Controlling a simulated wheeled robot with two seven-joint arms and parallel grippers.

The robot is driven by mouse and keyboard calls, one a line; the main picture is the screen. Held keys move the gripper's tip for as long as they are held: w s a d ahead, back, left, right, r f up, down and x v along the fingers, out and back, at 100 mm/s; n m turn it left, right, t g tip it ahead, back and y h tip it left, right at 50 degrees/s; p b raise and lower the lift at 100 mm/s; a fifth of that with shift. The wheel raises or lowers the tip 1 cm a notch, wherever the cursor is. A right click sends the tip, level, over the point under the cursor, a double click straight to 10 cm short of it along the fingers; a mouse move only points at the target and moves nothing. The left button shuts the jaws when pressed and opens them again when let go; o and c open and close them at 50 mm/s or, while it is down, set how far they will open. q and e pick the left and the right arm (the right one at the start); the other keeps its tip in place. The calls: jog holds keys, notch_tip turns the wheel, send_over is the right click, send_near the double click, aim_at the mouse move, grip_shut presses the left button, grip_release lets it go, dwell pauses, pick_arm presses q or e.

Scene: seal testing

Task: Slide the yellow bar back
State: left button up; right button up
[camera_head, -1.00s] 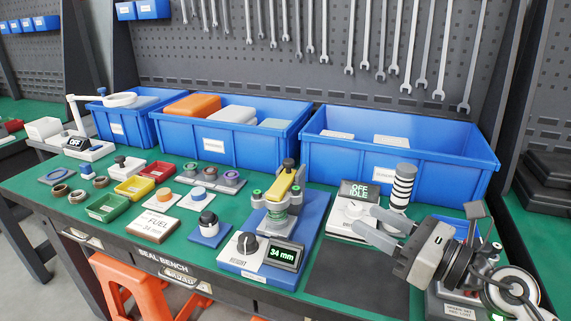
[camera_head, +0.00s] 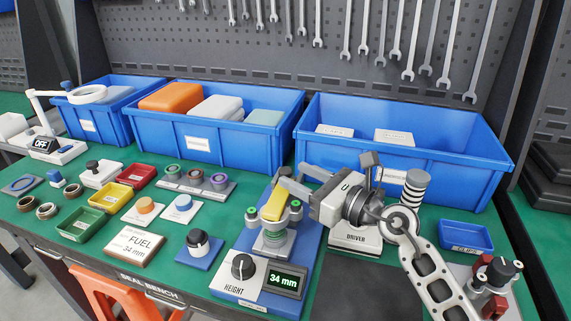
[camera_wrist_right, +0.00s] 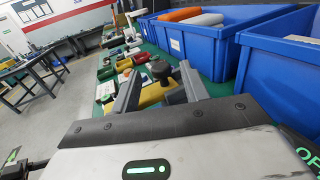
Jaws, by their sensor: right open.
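The yellow bar (camera_head: 274,205) lies across the top of the blue height fixture (camera_head: 309,246), between two green-capped posts, above a pale round stack. My right gripper (camera_head: 291,178) is open, its fingers reaching left at the bar's far end. In the right wrist view the two fingers stand apart, with the yellow bar (camera_wrist_right: 152,97) and a dark knob (camera_wrist_right: 158,71) showing between them. I cannot tell whether either finger touches the bar or knob. The fixture's display (camera_head: 285,281) reads 34 mm, beside a black height dial (camera_head: 242,266). My left gripper is not in view.
Blue bins (camera_head: 400,177) line the back of the green bench. A clips tray (camera_head: 466,236) is at the right. A dark mat lies in front.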

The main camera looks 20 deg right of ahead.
aim_at(291, 173)
jog(key=x, duration=0.2)
jog(key=shift+w+a, duration=0.2)
jog(key=shift+w, duration=0.15)
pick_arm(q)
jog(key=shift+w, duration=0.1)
pick_arm(e)
jog(key=shift+w+a, duration=0.35)
jog(key=shift+w, duration=0.2)
